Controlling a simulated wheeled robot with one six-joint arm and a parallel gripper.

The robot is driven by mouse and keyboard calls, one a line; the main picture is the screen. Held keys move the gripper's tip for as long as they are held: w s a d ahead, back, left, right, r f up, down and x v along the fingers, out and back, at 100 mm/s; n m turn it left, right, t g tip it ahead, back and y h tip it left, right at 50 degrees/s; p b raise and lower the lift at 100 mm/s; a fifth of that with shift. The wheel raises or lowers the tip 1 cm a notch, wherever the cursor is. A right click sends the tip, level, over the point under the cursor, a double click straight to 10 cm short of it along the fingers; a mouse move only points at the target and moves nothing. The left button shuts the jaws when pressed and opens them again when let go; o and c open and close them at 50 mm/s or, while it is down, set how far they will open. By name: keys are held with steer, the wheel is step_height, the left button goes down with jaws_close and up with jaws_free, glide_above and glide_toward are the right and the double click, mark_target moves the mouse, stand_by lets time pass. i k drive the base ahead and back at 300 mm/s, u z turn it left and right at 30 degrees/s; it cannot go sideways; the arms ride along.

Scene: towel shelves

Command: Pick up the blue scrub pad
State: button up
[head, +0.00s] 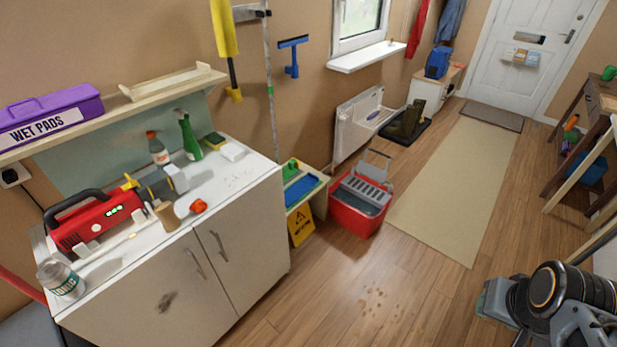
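A flat blue thing (301,189) lies in a low wooden stand (322,186) at the right end of the white cabinet. It may be the blue scrub pad, but it is too small to be sure. A green item (290,170) is just behind it. My arm shows at the lower right. What seems to be my gripper (497,302) is at its left end, over the floor and well apart from the stand. Its fingers are not clear, and I cannot tell whether it is open.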

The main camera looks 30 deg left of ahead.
mark_target(302, 187)
steer(key=u, duration=0.25)
steer(key=i, duration=1.65)
steer(key=u, duration=1.45)
steer(key=i, duration=1.05)
steer(key=u, duration=1.2)
steer(key=i, duration=0.2)
steer(key=u, duration=0.1)
